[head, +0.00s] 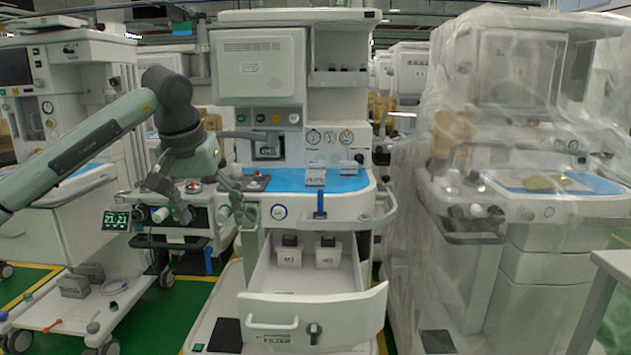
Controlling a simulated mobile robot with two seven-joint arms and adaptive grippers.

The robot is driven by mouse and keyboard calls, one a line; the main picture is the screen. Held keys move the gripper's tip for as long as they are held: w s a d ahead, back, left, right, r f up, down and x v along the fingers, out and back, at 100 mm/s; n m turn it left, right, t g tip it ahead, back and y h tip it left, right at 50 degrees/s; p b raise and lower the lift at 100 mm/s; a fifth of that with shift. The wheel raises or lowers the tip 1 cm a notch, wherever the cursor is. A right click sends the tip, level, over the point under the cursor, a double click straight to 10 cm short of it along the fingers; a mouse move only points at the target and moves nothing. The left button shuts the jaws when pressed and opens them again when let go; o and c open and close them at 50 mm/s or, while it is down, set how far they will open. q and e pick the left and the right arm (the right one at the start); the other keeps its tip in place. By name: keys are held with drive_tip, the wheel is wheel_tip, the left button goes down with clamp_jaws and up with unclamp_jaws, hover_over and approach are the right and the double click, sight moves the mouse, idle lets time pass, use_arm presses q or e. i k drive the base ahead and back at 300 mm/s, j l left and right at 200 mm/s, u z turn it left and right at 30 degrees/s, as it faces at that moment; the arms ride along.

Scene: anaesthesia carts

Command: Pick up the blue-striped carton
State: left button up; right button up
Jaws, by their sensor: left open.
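A small pale carton (315,178) stands on the blue top of the middle anaesthesia cart, near its front edge. A second small pale box (348,167) sits just right of and behind it. Both are too small for me to make out a blue stripe. My left gripper (212,208) is open and points down at the left end of the middle cart. It is left of both boxes and apart from them, and I see nothing in it. My right gripper is not in view.
The middle cart's open drawer (318,310) holds two white jars below the blue top (287,180). A plastic-covered cart (520,180) stands at right. Grey cartons (75,287) lie on a low shelf at left.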

sight(314, 179)
drive_tip(key=i+l, duration=0.3)
drive_tip(key=i, duration=0.15)
drive_tip(key=i+l, duration=0.65)
drive_tip(key=i, duration=0.25)
